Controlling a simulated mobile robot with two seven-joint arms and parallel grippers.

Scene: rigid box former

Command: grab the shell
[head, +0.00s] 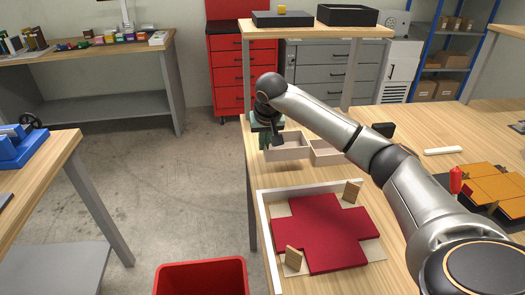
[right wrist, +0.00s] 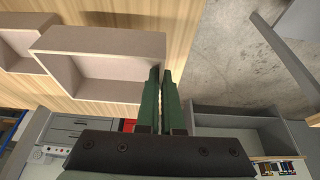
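Two pale, open, box-like shells stand side by side on the wooden table. The left shell (head: 287,148) is beside my right gripper, and it fills much of the right wrist view (right wrist: 98,62). The other shell (head: 325,153) is partly hidden by my right arm. My right gripper (head: 272,141) points down at the left end of the left shell. Its green fingers (right wrist: 161,85) are close together with a narrow gap, at the shell's end wall. I cannot tell whether the wall is gripped between them. My left gripper is not in view.
A white-edged tray (head: 267,240) holds a red cross-shaped sheet (head: 320,232) and small wooden blocks, nearer on the table. Orange and dark pieces (head: 490,185) and a white bar (head: 443,150) lie to the right. A red bin (head: 202,278) stands on the floor.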

